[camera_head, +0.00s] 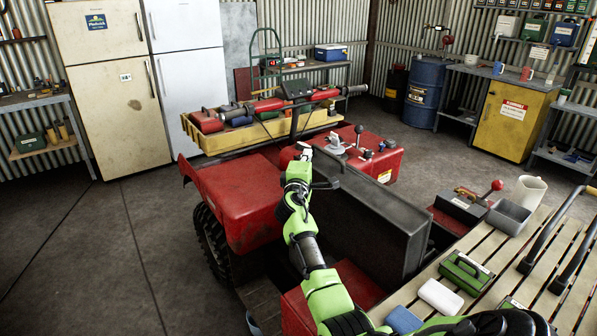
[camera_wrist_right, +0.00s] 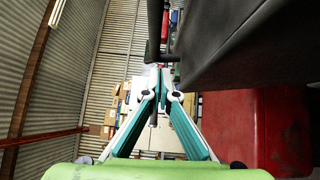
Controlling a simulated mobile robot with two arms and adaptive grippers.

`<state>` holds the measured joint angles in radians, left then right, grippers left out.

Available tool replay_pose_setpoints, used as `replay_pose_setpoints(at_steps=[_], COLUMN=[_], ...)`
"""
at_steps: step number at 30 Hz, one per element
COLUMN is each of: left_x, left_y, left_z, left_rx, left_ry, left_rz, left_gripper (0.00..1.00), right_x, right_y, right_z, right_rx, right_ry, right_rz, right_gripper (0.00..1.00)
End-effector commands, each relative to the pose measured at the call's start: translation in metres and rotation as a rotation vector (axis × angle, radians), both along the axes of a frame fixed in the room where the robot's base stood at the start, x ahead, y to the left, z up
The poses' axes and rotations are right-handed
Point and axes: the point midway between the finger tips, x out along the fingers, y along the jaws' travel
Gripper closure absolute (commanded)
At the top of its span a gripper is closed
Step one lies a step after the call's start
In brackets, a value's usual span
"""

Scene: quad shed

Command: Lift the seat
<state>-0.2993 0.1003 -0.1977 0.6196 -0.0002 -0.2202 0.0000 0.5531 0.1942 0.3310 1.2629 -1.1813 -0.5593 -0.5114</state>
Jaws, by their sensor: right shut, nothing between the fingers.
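The black seat (camera_head: 365,222) of the red quad (camera_head: 235,195) stands tilted up on edge, its broad flat face toward me in the head view. In the right wrist view the seat (camera_wrist_right: 235,50) is a dark slab at the upper right. My right gripper (camera_head: 305,150) is beside the seat's far upper corner, on its left side. Its fingertips (camera_wrist_right: 158,72) meet with nothing between them, close to the seat's dark edge; I cannot tell whether they touch it. The seat's lower edge is partly hidden. My left gripper is not in view.
A slatted wooden bench (camera_head: 445,268) with a green box (camera_head: 465,272), a grey tray (camera_head: 508,217) and a white jug (camera_head: 528,191) stands at the right. The floor at left is clear.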

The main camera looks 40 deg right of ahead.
Motion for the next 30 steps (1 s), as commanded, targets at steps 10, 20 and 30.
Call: replay_pose_setpoints(at_steps=[10,20,30], left_x=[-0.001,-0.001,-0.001], left_y=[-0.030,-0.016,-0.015], left_z=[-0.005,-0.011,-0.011], left_rx=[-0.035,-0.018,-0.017], left_ry=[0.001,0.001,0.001], left_rz=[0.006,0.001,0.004], left_gripper=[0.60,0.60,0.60], right_x=[-0.030,-0.052,-0.059], right_y=[0.037,0.064,0.069], right_z=[-0.001,0.003,-0.005], right_rx=[0.002,0.001,0.028], right_ry=[0.001,0.002,-0.002], right_rz=[0.001,0.000,0.003], right_gripper=[1.00,1.00,1.00])
